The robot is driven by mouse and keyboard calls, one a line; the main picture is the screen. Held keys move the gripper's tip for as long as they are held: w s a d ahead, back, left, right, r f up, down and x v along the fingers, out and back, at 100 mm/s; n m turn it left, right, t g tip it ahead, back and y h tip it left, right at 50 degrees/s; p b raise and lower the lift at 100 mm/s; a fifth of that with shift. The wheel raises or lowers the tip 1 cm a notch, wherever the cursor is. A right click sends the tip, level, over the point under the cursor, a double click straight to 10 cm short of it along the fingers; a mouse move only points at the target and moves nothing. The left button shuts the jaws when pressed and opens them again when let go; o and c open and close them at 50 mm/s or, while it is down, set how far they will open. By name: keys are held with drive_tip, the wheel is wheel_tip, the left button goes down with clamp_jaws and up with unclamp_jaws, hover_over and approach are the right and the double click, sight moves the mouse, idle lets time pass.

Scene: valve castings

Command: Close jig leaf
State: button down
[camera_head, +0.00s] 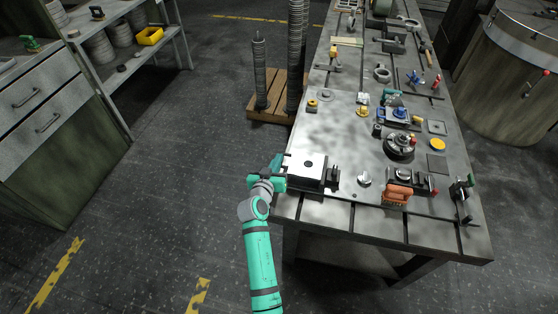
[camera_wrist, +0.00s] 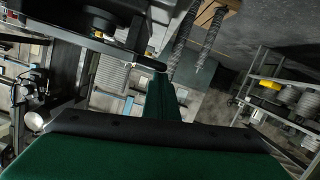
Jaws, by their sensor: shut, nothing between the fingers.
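The jig (camera_head: 306,167) sits at the near left corner of the steel table. Its leaf looks like a pale flat plate with a dark round hole, lying about level over the jig body; whether it is fully seated I cannot tell. My gripper (camera_head: 277,162) is at the left side of the jig, just off the table edge, shut and empty. In the wrist view my green gripper (camera_wrist: 163,95) points away, with a dark edge (camera_wrist: 85,42) close above it, probably the jig. Whether they touch cannot be told.
A silver knob-like part (camera_head: 364,178) and an orange block (camera_head: 397,195) lie right of the jig. Several fixtures crowd the table (camera_head: 330,213) farther back. A pallet (camera_head: 270,112) with stacked discs stands behind left. Shelving (camera_head: 150,55) is at left; floor between is clear.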

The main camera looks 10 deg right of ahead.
drive_tip(key=s+a+r, duration=0.5)
drive_tip(key=s+r, duration=0.1)
drive_tip(key=s, duration=0.2)
drive_tip(key=shift+a+r, duration=0.15)
drive_tip(key=shift+a, duration=0.05)
drive_tip(key=s+a+f+n+y, duration=0.1)
drive_tip(key=s+a+f+y, duration=0.1)
drive_tip(key=s+f, duration=0.35)
drive_tip(key=s+a+f+n+t+y, duration=0.1)
drive_tip(key=s+a+f+n+y, duration=0.15)
drive_tip(key=s, duration=0.65)
drive_tip(key=s+a+f+n+y, duration=0.1)
drive_tip(key=s+a+f, duration=0.15)
drive_tip(key=s, duration=0.45)
drive_tip(key=s+a+r+y, duration=0.1)
drive_tip(key=s+r, duration=0.3)
drive_tip(key=s, duration=0.7)
drive_tip(key=s+a+r+t+y, duration=0.1)
drive_tip(key=s+r, duration=0.4)
drive_tip(key=s, duration=0.6)
drive_tip(key=shift+a+r+m, duration=0.15)
drive_tip(key=shift+r+m, duration=0.05)
drive_tip(key=shift+m, duration=0.25)
